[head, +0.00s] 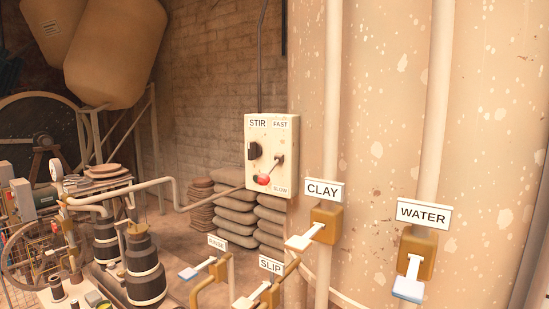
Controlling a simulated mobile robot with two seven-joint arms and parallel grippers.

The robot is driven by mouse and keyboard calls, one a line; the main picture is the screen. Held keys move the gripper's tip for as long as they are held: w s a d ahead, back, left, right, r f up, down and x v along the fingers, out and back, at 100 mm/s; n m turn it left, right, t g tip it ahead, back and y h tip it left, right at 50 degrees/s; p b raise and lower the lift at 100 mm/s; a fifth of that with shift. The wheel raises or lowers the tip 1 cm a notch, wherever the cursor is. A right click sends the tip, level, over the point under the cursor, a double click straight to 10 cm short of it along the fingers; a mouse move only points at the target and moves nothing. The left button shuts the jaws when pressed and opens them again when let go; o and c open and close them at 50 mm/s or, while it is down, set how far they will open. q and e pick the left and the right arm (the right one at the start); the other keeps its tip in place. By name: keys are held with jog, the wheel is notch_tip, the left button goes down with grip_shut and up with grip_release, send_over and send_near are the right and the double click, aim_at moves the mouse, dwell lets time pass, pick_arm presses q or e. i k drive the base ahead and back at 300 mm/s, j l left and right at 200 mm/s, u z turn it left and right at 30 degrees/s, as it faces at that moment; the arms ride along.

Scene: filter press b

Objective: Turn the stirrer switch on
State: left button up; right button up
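A cream control box (270,185) marked STIR, FAST and SLOW is fixed at the centre of the head view, beside the large tank. On its left side, below the word STIR, is a black switch (253,151). I cannot tell its on or off position. To its right, a lever with a red knob (263,180) slants down and to the left, its knob near the lower part of the box, by SLOW. Neither of my grippers is in view.
CLAY (326,225) and WATER (417,255) valves with pale handles sit on pipes right of the box. A SLIP valve (270,290) and another labelled valve (219,268) stand below. Stacked sacks (237,215) lie behind. Pumps and piping crowd the lower left.

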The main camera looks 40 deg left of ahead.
aim_at(255, 149)
jog(key=u, duration=1.35)
jog(key=i+j, duration=0.1)
jog(key=j, duration=0.35)
jog(key=i+j, duration=0.1)
jog(key=j, duration=0.3)
jog(key=i+j, duration=0.1)
jog(key=j, duration=0.35)
jog(key=i+j, duration=0.1)
jog(key=j, duration=0.35)
jog(key=z, duration=2.2)
